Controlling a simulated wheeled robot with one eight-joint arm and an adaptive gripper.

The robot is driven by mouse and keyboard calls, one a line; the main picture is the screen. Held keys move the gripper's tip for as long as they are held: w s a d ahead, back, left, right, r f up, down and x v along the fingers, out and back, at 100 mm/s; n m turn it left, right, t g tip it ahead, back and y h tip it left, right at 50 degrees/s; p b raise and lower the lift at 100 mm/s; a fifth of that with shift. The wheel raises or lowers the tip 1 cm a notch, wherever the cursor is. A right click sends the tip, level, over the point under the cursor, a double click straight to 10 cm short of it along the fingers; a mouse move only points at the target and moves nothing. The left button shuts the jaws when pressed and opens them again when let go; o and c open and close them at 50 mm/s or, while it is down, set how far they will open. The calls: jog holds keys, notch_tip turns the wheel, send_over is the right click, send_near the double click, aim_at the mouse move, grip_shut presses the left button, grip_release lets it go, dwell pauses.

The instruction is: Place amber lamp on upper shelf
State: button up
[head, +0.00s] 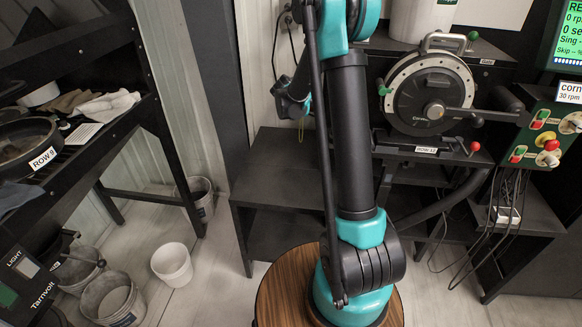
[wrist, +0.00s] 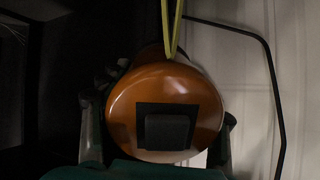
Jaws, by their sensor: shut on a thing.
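The amber lamp (wrist: 120,104) fills the middle of the wrist view, a rounded glossy orange body with a dark square block on its near face. A yellow strap (wrist: 172,28) rises from it. My gripper (wrist: 160,118) is shut on the lamp, with one finger at each side. In the head view my gripper (head: 292,103) is partly behind my arm, and the lamp's body cannot be made out there.
The rack's visible shelf holds a pan (head: 28,140), gloves (head: 105,104) and a white bowl (head: 40,95). Buckets (head: 172,265) stand on the floor. The seed meter (head: 432,97) and a control box (head: 545,135) are at the right. A black cable (wrist: 275,90) loops beside the lamp.

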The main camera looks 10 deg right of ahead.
jog(key=s+f+m+g, duration=0.1)
jog(key=m+g, duration=0.1)
jog(key=s+f+m+g, duration=0.1)
jog(key=m+g, duration=0.1)
jog(key=s+f+m+g+y, duration=0.1)
jog(key=g, duration=0.1)
jog(key=shift+s+a+m, duration=0.15)
jog(key=shift+a+m, duration=0.25)
jog(key=s+a+f+m+g+y, duration=0.1)
jog(key=s+a+m+g+y, duration=0.1)
jog(key=s+a+m+y, duration=0.15)
jog(key=r+m+y, duration=0.1)
jog(key=m+y, duration=0.3)
send_over(287, 180)
jog(key=shift+s+d, duration=0.1)
jog(key=shift+d, duration=0.15)
notch_tip(287, 180, down, 19)
jog(key=shift+f, duration=0.1)
